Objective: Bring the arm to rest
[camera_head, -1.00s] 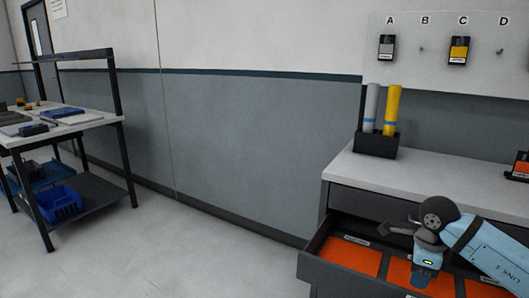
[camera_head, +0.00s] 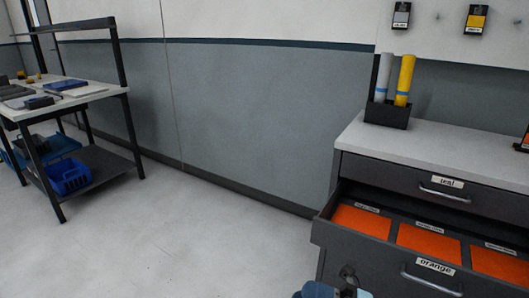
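A small part of my arm, blue with dark pieces, shows at the bottom edge, right of centre, in front of the cabinet. It appears to be my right arm. A dark piece (camera_head: 348,275) by it may be part of my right gripper, but its fingers cannot be made out. My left arm and gripper are out of view.
An open drawer (camera_head: 327,236) labelled orange holds orange sheets. The drawer above, labelled teal (camera_head: 395,187), is shut. A black holder (camera_head: 387,117) with a grey and a yellow roll stands on the cabinet top. A workbench (camera_head: 110,92) stands at left; the floor between is clear.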

